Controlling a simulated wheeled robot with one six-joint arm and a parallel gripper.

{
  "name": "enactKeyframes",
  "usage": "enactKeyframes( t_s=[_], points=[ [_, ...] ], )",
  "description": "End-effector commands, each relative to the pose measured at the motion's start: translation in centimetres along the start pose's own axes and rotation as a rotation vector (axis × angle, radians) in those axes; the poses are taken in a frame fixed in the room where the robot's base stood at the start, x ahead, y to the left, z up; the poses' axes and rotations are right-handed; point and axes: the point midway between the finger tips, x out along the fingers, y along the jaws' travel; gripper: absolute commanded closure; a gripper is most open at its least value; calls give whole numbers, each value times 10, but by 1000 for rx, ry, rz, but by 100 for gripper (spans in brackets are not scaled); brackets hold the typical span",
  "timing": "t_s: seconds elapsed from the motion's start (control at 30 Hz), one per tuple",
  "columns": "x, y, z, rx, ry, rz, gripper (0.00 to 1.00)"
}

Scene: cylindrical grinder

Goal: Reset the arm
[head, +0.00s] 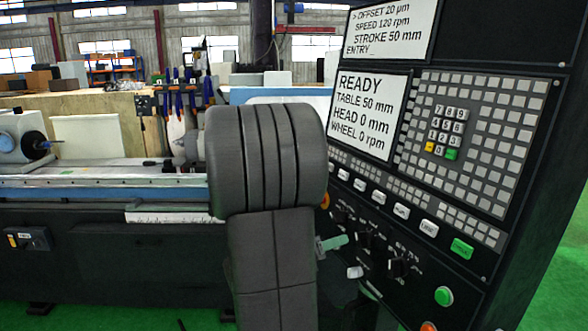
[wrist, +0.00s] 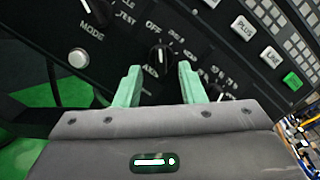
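My gripper (wrist: 158,78) shows in the wrist view as two pale green fingers held apart, with nothing between them that they grip. A black rotary knob (wrist: 160,55) on the control panel lies just beyond the fingertips, in line with the gap; whether they touch it I cannot tell. In the head view my gripper (head: 334,243) is mostly hidden behind my grey arm, with one green finger showing in front of the panel's lower left. My arm fills the middle of that view, bent, its upper part large and close.
The tilted black control panel (head: 470,75) stands at the right, with a keypad (head: 443,133), a green button (head: 444,296) and a screen (head: 369,115) reading READY, TABLE 50 mm, HEAD 0 mm, WHEEL 0 rpm. The grinder bed (head: 100,180) extends left. Green floor shows at lower right.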

Motion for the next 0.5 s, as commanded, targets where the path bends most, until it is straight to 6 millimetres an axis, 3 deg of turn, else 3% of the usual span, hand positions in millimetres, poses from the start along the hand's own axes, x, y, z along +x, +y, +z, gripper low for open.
enactKeyframes(
  t_s=[0.5],
  points=[
    [64,-2,0,-1,3,-3,64]
  ],
)
